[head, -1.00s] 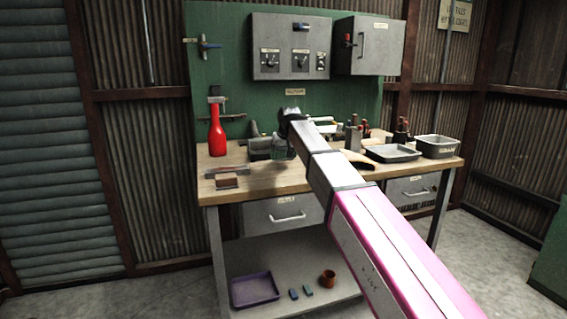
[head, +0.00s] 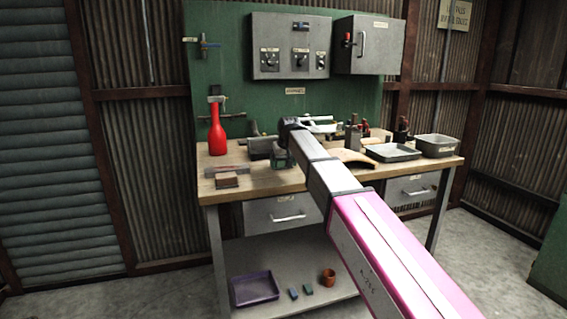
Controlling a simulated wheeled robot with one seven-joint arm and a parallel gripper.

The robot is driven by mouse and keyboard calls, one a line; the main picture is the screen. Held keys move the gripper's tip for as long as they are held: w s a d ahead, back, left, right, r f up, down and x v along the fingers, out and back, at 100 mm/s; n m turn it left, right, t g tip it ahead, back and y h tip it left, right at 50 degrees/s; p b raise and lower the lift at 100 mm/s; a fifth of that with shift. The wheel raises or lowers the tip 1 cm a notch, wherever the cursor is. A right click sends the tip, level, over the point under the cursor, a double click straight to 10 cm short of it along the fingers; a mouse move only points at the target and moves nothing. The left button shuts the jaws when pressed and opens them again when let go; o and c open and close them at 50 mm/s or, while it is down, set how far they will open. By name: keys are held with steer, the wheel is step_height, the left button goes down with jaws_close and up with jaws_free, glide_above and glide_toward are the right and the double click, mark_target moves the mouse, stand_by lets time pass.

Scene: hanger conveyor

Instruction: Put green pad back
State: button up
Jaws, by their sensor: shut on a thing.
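My gripper (head: 281,160) is low over the workbench top (head: 250,184), at the left of the arm's end. It is small and partly hidden by my wrist. It is shut on a small dark green thing, which looks like a pad, though its shape is hard to make out. I cannot tell whether it touches the bench. A dark grey open bin (head: 259,147) is just left of and behind my gripper. A small green block (head: 308,288) lies on the lower shelf beside a blue block (head: 293,293).
A red bottle (head: 217,132) and a brown block (head: 227,181) stand on the bench's left. A shallow grey tray (head: 393,152) and a deeper bin (head: 436,145) are at the right. The lower shelf holds a purple tray (head: 254,290) and a clay pot (head: 328,277).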

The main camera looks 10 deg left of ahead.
steer(key=shift+f, duration=0.3)
steer(key=o, duration=0.8)
steer(key=shift+s+f, duration=0.1)
steer(key=shift+r, duration=0.25)
steer(key=v, duration=1.1)
steer(key=shift+w+d+r, duration=0.2)
steer(key=shift+w, duration=0.1)
